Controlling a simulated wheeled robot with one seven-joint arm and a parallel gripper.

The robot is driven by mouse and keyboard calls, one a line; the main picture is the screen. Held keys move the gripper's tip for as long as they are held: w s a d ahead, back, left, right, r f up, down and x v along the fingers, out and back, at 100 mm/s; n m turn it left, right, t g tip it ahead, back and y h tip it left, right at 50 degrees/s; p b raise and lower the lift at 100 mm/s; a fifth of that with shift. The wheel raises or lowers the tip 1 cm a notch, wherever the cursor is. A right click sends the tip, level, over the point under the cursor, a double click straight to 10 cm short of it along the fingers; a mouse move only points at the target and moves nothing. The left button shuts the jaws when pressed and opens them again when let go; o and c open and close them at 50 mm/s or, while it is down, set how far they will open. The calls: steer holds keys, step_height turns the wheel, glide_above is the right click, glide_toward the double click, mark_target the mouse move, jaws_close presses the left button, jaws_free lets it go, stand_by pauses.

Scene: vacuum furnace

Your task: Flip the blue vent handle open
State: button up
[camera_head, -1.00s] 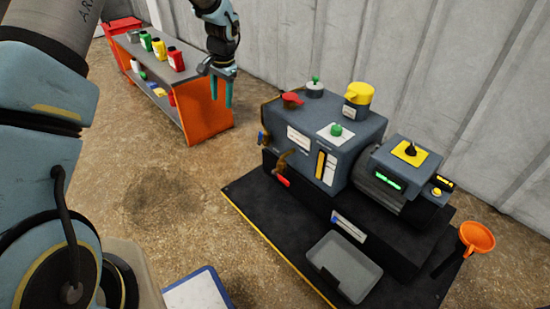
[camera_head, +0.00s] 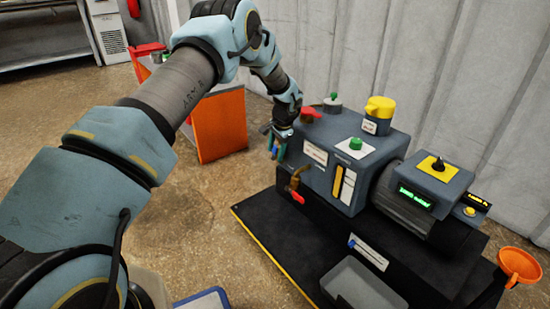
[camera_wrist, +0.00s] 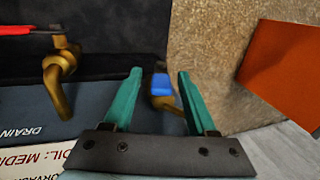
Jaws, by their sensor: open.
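The blue vent handle (camera_wrist: 160,84) is a short blue lever on a brass fitting (camera_wrist: 163,102), at the left end of the grey-blue machine (camera_head: 345,170). In the wrist view it sits between my two teal fingers, nearer the left one, with gaps visible on both sides. My gripper (camera_wrist: 159,73) is open and not closed on it. In the head view my gripper (camera_head: 277,150) hangs beside the machine's left end and mostly hides the handle. I cannot tell how deep the handle lies between the fingers.
A brass drain valve (camera_wrist: 58,68) with a red handle (camera_head: 298,198) is on the machine's front. A red knob (camera_head: 311,115) and a yellow cap (camera_head: 379,107) top the machine. A grey tray (camera_head: 362,288) lies in front. An orange-sided shelf (camera_head: 220,124) stands behind left.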

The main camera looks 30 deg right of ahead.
steer(key=shift+x, duration=1)
jaws_close()
